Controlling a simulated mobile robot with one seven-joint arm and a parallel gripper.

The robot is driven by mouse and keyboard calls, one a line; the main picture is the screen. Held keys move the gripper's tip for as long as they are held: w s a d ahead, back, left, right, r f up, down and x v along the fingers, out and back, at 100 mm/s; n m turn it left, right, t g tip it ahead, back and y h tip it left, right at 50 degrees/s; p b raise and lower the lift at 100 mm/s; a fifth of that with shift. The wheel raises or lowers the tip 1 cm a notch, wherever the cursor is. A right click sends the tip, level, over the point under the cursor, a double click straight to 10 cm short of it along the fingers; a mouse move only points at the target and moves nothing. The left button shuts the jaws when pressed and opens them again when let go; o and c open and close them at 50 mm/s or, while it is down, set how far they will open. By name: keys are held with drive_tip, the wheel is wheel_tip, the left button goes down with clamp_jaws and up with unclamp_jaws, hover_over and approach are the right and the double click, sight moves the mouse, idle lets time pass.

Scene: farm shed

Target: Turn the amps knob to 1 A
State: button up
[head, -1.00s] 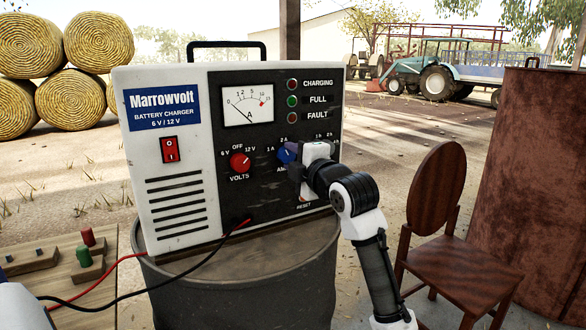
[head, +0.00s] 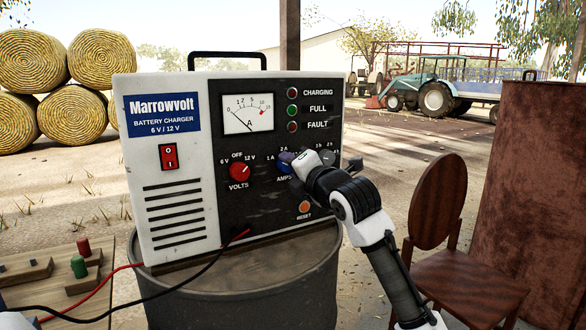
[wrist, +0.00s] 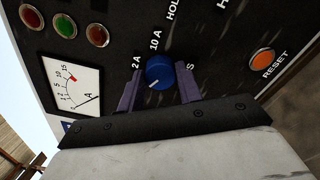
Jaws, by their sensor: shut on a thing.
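The blue amps knob (head: 284,168) is on the black front panel of the Marrowvolt battery charger (head: 205,232), to the right of the red volts knob (head: 239,171). My gripper (head: 292,160) reaches it from the right and covers part of it in the head view. In the wrist view the knob (wrist: 160,72) sits between my two purple fingers (wrist: 158,90), which are shut on it. Its white mark points down-left there, away from the 2 A and 10 A labels. The 1 A label shows left of the knob in the head view but is hidden in the wrist view.
An orange reset button (head: 304,207) lies below my gripper. The charger stands on a barrel (head: 245,295). Red and black leads cross the front left. A wooden chair (head: 436,200) stands at the right.

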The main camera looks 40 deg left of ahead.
drive_tip(key=shift+f, duration=0.1)
drive_tip(key=o, duration=1)
drive_tip(key=b+v, duration=0.1)
drive_tip(key=v, duration=1.3)
drive_tip(key=shift+b, duration=0.4)
drive_tip(key=shift+a, duration=0.1)
